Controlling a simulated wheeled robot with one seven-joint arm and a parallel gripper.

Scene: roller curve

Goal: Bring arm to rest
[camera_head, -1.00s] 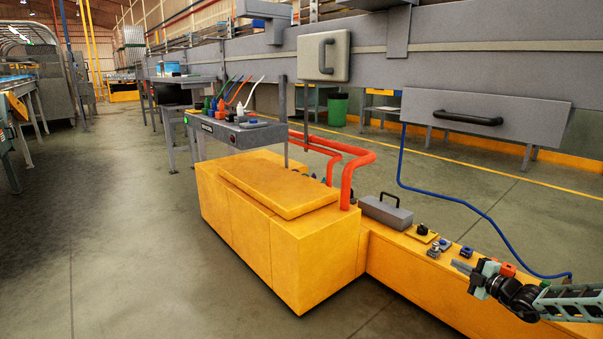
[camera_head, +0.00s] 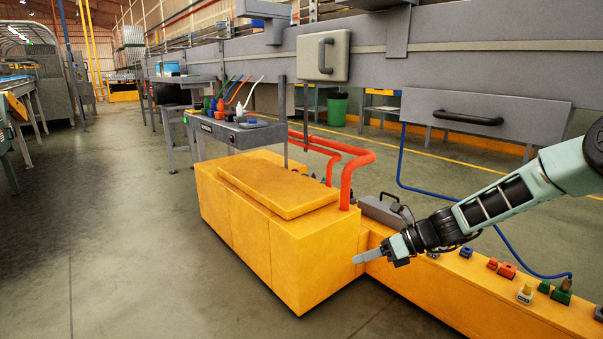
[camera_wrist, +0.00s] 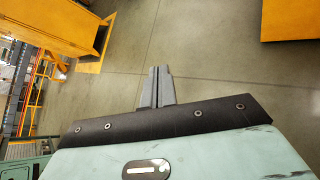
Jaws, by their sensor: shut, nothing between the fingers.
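My gripper (camera_head: 368,256) is at the end of my outstretched arm in the head view, in front of the low yellow bench. Its grey fingers point left, close to the right side of the yellow cabinet in the picture; I cannot tell whether they touch it. In the wrist view the two grey fingers (camera_wrist: 157,87) lie together, shut, with nothing between them and bare floor beyond. My arm hides part of the bench top and part of the grey box with a handle (camera_head: 381,209).
The yellow cabinet (camera_head: 280,240) and the low yellow bench (camera_head: 500,297) with several small coloured parts stand close to my arm. Red pipes (camera_head: 345,180) rise behind the cabinet. A grey beam with a drawer (camera_head: 485,122) runs above. The floor at left (camera_head: 120,240) is clear.

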